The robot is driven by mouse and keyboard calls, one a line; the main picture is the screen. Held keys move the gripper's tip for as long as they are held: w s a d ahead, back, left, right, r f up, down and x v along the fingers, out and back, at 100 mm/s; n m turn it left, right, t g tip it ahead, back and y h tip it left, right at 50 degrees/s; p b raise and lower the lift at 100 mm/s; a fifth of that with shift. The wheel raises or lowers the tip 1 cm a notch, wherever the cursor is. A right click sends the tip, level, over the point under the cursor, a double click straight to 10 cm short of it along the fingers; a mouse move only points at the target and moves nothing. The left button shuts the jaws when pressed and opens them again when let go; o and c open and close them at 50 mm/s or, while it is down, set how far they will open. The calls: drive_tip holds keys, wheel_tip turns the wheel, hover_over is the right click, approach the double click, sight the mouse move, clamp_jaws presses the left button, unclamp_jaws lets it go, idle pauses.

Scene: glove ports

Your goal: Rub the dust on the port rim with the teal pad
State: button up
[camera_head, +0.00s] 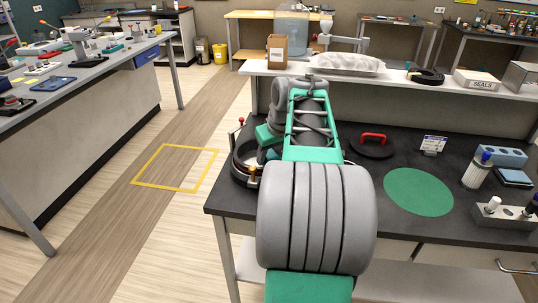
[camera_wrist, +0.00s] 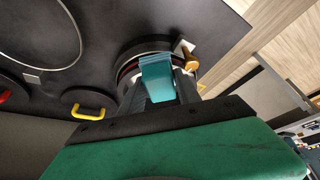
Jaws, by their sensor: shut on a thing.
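The teal pad (camera_wrist: 157,76) is in the wrist view, held between the fingers of my gripper (camera_wrist: 160,92), which is shut on it. The pad is in front of the round port rim (camera_wrist: 128,66) and overlaps it in the picture. I cannot tell whether they touch. The port rim also shows in the head view (camera_head: 240,172), left of my arm and partly hidden by it. I cannot make out dust on the rim.
A lid with a yellow handle (camera_wrist: 95,104) lies near. A red-handled lid (camera_head: 373,149) and green disc (camera_head: 418,192) lie right of my arm.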

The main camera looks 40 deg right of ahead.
sight(241, 164)
drive_tip(key=shift+f+b, duration=0.8)
drive_tip(key=shift+f, duration=0.25)
drive_tip(key=shift+r, duration=0.1)
drive_tip(key=w+a, duration=0.2)
drive_tip(key=shift+w+r, duration=0.1)
drive_tip(key=shift+w, duration=0.2)
drive_tip(key=shift+w+a, duration=0.55)
drive_tip(key=shift+w, duration=0.2)
drive_tip(key=shift+w+a, duration=0.55)
drive_tip(key=shift+w, duration=0.2)
drive_tip(key=shift+w+a+p, duration=0.3)
drive_tip(key=shift+w+a, duration=0.05)
drive_tip(key=shift+w, duration=0.15)
drive_tip(key=shift+f, duration=0.4)
drive_tip(key=shift+s+d, duration=0.4)
drive_tip(key=shift+s, duration=0.35)
drive_tip(key=shift+s+d, duration=0.4)
drive_tip(key=shift+s, duration=0.35)
drive_tip(key=shift+s+d+r, duration=0.2)
drive_tip(key=shift+s+d, duration=0.65)
drive_tip(key=shift+s, duration=0.1)
drive_tip(key=shift+s+d+r, duration=0.15)
drive_tip(key=shift+s+d, duration=0.7)
drive_tip(key=shift+s, duration=0.1)
